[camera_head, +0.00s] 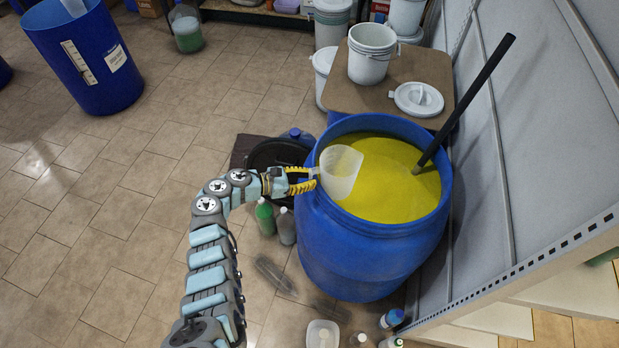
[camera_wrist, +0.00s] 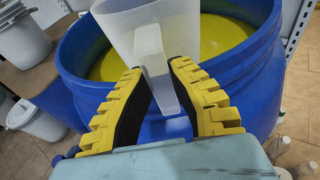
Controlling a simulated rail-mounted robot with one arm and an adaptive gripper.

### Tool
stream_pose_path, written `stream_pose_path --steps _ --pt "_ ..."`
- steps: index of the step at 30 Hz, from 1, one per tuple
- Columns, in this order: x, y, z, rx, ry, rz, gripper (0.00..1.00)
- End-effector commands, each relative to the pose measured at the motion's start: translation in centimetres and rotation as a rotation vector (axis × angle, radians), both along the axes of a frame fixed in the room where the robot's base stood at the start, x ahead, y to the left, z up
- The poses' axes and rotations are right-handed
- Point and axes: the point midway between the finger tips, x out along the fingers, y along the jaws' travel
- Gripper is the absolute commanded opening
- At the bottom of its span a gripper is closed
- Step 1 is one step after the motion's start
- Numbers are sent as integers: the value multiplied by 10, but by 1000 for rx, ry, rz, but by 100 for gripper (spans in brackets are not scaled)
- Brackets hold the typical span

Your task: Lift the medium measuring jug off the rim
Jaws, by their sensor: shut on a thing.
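The medium measuring jug (camera_head: 343,172) is a translucent whitish jug at the left rim of the blue drum (camera_head: 345,258). It overlaps the drum's opening, which holds yellow liquid (camera_head: 395,195). My gripper (camera_head: 303,181) reaches in from the left and is shut on the jug's handle. In the wrist view the yellow and black fingers (camera_wrist: 155,95) press on both sides of the handle, with the jug's body (camera_wrist: 165,32) beyond them. I cannot tell whether the jug still touches the rim.
A dark pole (camera_head: 470,97) leans in the drum at the right, near the grey wall panel. A white bucket (camera_head: 371,55) and a lid (camera_head: 418,98) sit on a brown board behind. Bottles (camera_head: 265,216) stand on the floor left of the drum. Another blue drum (camera_head: 85,60) stands far left.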

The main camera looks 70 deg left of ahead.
Motion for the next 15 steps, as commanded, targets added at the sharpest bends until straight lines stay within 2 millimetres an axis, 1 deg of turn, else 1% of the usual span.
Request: stream_pose_path --steps 1,15 --pt "0 0 8 0 0 0 0" --pt "0 0 42 1 0 0 0"
